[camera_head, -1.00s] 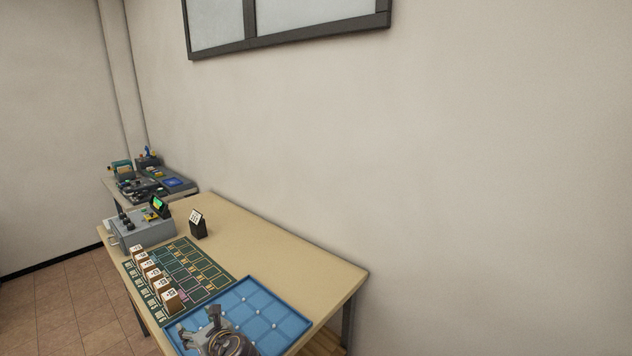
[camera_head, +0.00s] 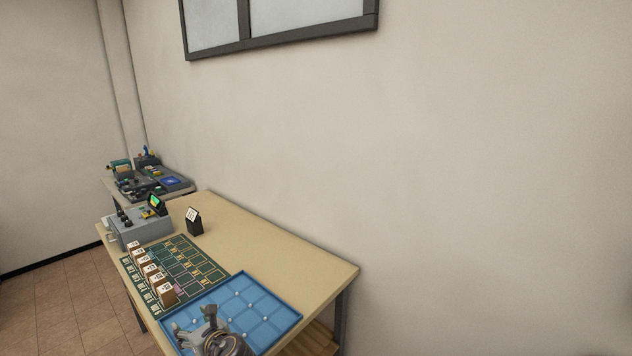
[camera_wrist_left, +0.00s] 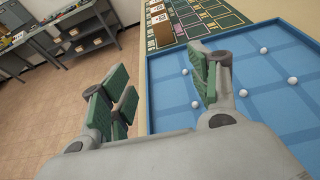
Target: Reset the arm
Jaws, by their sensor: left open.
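My left gripper (camera_head: 197,326) is at the bottom of the head view, over the near left part of a blue tray (camera_head: 293,318). In the left wrist view the gripper (camera_wrist_left: 165,95) has its green-padded fingers spread apart with nothing between them. The fingers are above the tray's left edge. My right gripper is in neither view.
The tray holds several white balls (camera_wrist_left: 292,81). Behind it on the table (camera_head: 320,268) lie a green grid mat (camera_head: 203,272) with several brown blocks (camera_head: 166,294), a black stand (camera_head: 194,222) and a grey device (camera_head: 142,232). A wall runs along the right.

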